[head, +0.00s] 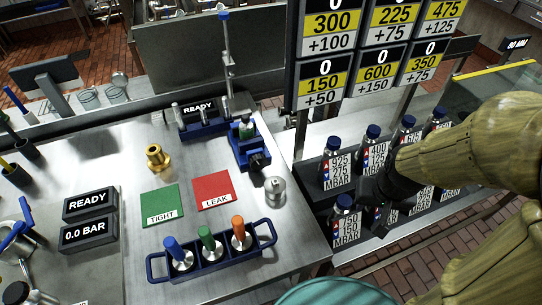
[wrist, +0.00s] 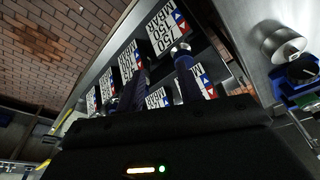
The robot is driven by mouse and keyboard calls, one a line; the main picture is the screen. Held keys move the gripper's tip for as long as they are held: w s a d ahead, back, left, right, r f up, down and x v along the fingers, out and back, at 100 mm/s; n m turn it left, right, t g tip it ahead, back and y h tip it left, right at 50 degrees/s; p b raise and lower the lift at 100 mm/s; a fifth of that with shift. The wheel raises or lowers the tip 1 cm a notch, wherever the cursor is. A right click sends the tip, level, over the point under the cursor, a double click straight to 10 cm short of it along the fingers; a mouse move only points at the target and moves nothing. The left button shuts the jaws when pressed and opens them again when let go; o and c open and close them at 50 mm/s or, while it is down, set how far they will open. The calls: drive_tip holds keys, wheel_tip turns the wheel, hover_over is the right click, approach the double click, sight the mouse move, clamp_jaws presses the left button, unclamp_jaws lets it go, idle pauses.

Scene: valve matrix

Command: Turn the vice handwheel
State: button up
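The blue vice (head: 247,142) stands on the bench near its right edge. Its dark handwheel (head: 259,161) faces the front right. A small green-and-pale part sits in the vice jaws. In the wrist view, the handwheel (wrist: 303,68) and part of the blue vice show at the right edge. My gripper (head: 378,196) is well to the right of the vice, over the rack of bottles, and touches neither vice nor wheel. In the wrist view, its two dark fingers (wrist: 158,75) stand apart with nothing clearly held between them.
A silver cylinder (head: 275,191) stands just in front of the handwheel. Labelled bottles (head: 334,168) with blue caps fill the rack below my gripper. A blue tray (head: 211,259), a green TIGHT mat (head: 162,205), a red LEAK mat (head: 212,188) and a brass fitting (head: 157,159) occupy the bench.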

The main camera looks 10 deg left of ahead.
sight(258, 160)
drive_tip(key=o, duration=0.5)
drive_tip(key=shift+r, duration=0.1)
drive_tip(key=shift+o, duration=1)
drive_tip(key=w+a+r+n+y+p, duration=0.1)
drive_tip(key=w+a+r+n+p, duration=0.1)
drive_tip(key=w+a+r+p, duration=0.3)
drive_tip(key=a+p, duration=0.4)
drive_tip(key=a, duration=0.3)
drive_tip(key=shift+a+r+n, duration=0.2)
drive_tip(key=shift+n, duration=0.2)
drive_tip(key=a+r+n+t+p, duration=0.1)
drive_tip(key=a+r+n+p, duration=0.1)
drive_tip(key=a+p, duration=0.2)
drive_tip(key=a+r+n+t+p, duration=0.1)
drive_tip(key=a+p, duration=0.3)
drive_tip(key=a, duration=0.7)
drive_tip(key=shift+w+r+n, duration=0.35)
drive_tip(key=shift+r+n, duration=0.05)
drive_tip(key=shift+r, duration=0.45)
drive_tip(key=b+x, duration=0.5)
drive_tip(key=x, duration=1.2)
drive_tip(key=shift+a+f, duration=0.2)
